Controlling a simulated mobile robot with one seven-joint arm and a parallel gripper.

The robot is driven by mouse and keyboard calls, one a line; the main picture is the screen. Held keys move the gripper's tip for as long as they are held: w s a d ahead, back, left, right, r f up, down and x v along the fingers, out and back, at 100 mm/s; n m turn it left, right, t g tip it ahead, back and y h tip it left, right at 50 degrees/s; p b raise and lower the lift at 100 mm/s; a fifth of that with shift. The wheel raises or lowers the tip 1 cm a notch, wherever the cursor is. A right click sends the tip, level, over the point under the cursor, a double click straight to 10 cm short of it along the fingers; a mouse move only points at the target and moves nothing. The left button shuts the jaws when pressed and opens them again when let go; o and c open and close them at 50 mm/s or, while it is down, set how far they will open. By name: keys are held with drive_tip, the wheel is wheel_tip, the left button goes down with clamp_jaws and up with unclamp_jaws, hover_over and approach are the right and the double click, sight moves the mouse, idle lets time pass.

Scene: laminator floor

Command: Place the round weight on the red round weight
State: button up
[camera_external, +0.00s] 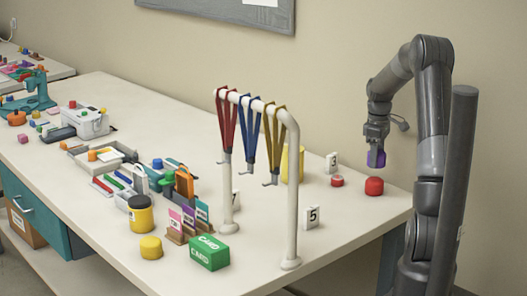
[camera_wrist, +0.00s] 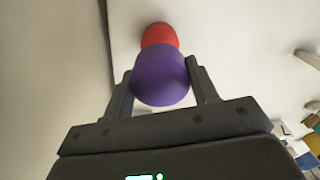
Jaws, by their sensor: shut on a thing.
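My gripper (camera_external: 376,150) is shut on a purple round weight (camera_external: 381,160) and holds it in the air above the table's right end. In the wrist view the purple round weight (camera_wrist: 161,76) sits between the two fingers of my gripper (camera_wrist: 162,84). The red round weight (camera_external: 374,186) stands on the table below the held weight, apart from it. In the wrist view the red round weight (camera_wrist: 159,36) shows just beyond the purple one, which hides part of it.
A small red object (camera_external: 337,181) and a number 3 card (camera_external: 332,162) stand left of the red weight. A white rack (camera_external: 292,190) with hanging coloured straps stands further left, beside a number 5 card (camera_external: 312,217). The table's right edge is close to the red weight.

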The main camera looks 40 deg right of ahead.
sight(375, 179)
drive_tip(key=shift+f, duration=2.15)
drive_tip(key=shift+f, duration=0.15)
drive_tip(key=o, duration=1.2)
